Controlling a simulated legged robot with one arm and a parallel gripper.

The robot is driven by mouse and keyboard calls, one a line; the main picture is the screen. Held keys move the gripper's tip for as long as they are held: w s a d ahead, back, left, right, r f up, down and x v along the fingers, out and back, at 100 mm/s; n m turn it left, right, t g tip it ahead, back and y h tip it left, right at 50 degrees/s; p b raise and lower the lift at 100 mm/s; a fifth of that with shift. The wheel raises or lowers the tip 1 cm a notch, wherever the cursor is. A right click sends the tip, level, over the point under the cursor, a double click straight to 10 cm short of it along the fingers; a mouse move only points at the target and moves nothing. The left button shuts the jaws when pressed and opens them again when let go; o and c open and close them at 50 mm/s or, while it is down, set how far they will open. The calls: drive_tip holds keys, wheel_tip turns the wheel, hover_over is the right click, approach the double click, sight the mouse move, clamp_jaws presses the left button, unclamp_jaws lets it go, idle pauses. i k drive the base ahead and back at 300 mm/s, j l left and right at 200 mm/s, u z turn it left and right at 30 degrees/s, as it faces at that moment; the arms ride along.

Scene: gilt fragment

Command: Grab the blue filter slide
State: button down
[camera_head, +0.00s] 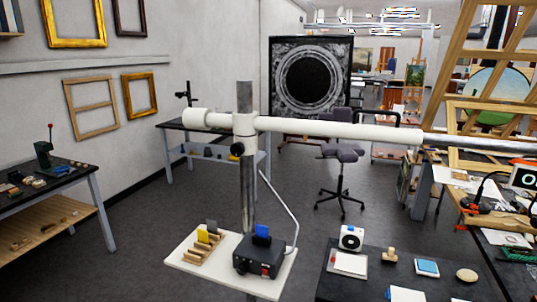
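The blue filter slide (262,231) stands upright at the top of a black box (259,257) with a red spot on its front. I cannot tell how deep it sits in the box. The box stands on a small white platform (190,264) mounted around a grey pole. To its left is a wooden rack (204,249) holding a yellow slide (203,236) and a grey slide (212,226), both upright. My gripper is not in view.
The vertical pole (247,185) rises behind the box, with a thick white horizontal tube (335,128) crossing above. A cable curves down to the box's right side. A dark table (340,285) with small items stands right. Open floor (135,240) lies left.

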sight(261, 230)
drive_tip(key=i+j+u, duration=0.6)
drive_tip(key=i+u, duration=0.4)
